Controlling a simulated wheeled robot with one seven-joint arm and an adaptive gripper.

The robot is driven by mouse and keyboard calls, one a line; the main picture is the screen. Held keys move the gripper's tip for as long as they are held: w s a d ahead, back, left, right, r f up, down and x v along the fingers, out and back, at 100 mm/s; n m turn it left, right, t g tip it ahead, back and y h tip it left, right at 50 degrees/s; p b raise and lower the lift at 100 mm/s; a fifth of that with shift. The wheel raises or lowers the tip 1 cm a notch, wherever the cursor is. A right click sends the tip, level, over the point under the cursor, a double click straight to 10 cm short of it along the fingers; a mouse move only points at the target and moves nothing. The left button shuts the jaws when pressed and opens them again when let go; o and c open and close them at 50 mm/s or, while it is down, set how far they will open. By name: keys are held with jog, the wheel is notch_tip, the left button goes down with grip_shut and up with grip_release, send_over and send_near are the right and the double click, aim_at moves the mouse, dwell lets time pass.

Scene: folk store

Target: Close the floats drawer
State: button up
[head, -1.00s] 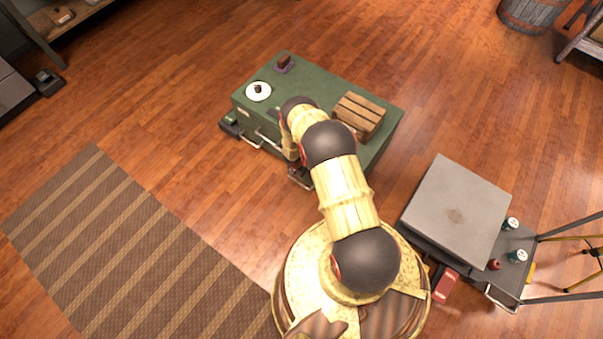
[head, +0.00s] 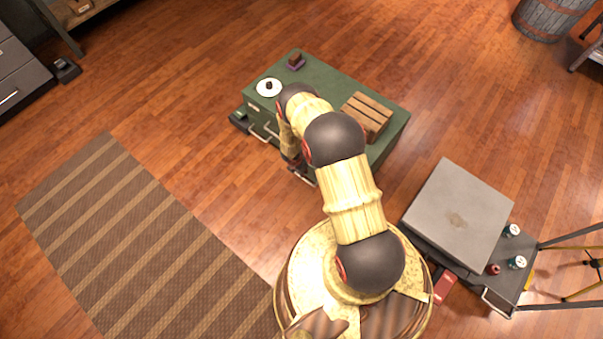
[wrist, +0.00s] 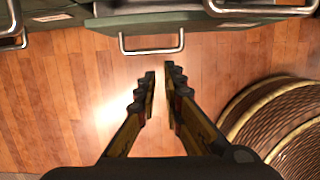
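A green cabinet (head: 330,82) stands on the wood floor in the head view, its drawer fronts facing me. In the wrist view, a drawer with a metal bar handle (wrist: 152,47) juts out at the top middle. Parts of other drawer fronts and handles show at the upper left (wrist: 10,35) and upper right (wrist: 285,10). Their small labels are too small to read, so I cannot tell which is the floats drawer. My gripper (wrist: 160,76) is empty, with a narrow gap between its fingertips. It appears below the middle handle in the picture, apart from it.
On the cabinet are a wooden crate (head: 367,116), a white disc (head: 269,87) and a small purple-based item (head: 296,61). A striped rug (head: 150,235) lies left. A grey-topped table (head: 458,213) stands right, close to my base. Bare floor lies around the cabinet.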

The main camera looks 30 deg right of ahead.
aim_at(304, 178)
jog(key=o, duration=0.4)
notch_tip(304, 178, down, 7)
jog(key=d+m+b, duration=0.1)
jog(key=m, duration=0.6)
jog(key=shift+d+m+b, duration=0.3)
jog(key=shift+b, duration=0.1)
jog(key=shift+o, duration=0.2)
jog(key=w+m, duration=0.1)
jog(key=m, duration=0.1)
jog(key=w+m, duration=0.1)
jog(key=m, duration=0.5)
jog(key=shift+w+d+f+y, duration=0.1)
jog(key=shift+w+f+y, duration=0.05)
jog(key=shift+w+y, duration=0.25)
jog(key=f+b, duration=0.1)
jog(key=f, duration=0.1)
jog(key=d+f+m+b, duration=0.1)
jog(key=f, duration=0.2)
jog(key=f+m+b, duration=0.1)
jog(key=f+b, duration=0.1)
jog(key=shift+w+d+f, duration=0.15)
jog(key=shift+w+f, duration=0.05)
jog(key=shift+f, duration=0.15)
grip_shut()
